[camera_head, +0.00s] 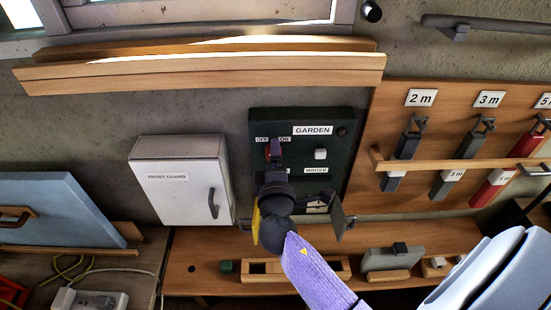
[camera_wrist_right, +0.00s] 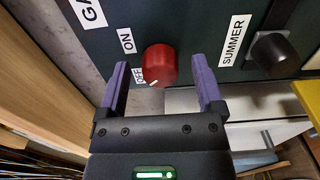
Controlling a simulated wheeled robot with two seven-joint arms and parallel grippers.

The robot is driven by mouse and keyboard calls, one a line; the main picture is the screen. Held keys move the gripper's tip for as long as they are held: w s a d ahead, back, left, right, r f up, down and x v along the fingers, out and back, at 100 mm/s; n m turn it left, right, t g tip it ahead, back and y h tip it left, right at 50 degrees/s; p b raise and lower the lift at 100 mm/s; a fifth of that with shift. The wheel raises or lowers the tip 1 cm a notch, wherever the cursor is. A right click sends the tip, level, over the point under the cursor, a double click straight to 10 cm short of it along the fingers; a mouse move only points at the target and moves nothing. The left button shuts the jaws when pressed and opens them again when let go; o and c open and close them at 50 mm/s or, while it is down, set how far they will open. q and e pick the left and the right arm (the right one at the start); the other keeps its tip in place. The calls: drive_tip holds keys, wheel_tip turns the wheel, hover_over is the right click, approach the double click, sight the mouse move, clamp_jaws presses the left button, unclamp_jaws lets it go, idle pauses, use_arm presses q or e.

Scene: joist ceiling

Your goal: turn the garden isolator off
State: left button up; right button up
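The dark green control panel (camera_head: 335,150) hangs on the wall with a GARDEN label (camera_head: 313,130). Its red isolator knob (camera_head: 268,154) is at the left, below the OFF and ON labels, partly covered by my right gripper (camera_head: 274,163). In the right wrist view the red knob (camera_wrist_right: 160,62) shows large, and its white mark (camera_wrist_right: 153,85) points toward the side of the OFF label (camera_wrist_right: 138,76). My right gripper (camera_wrist_right: 159,70) is open, with a purple finger on each side of the knob and visible gaps. My left gripper is not in view.
A black knob (camera_wrist_right: 273,52) by a SUMMER label sits beside the red one. The FROST GUARD cabinet (camera_head: 180,183) is left of the panel. A rack of labelled handles (camera_head: 402,150) is at the right. A wooden shelf (camera_head: 205,270) runs below, holding several small items.

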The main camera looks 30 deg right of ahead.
drive_tip(key=b+v, duration=0.2)
drive_tip(key=v, duration=0.8)
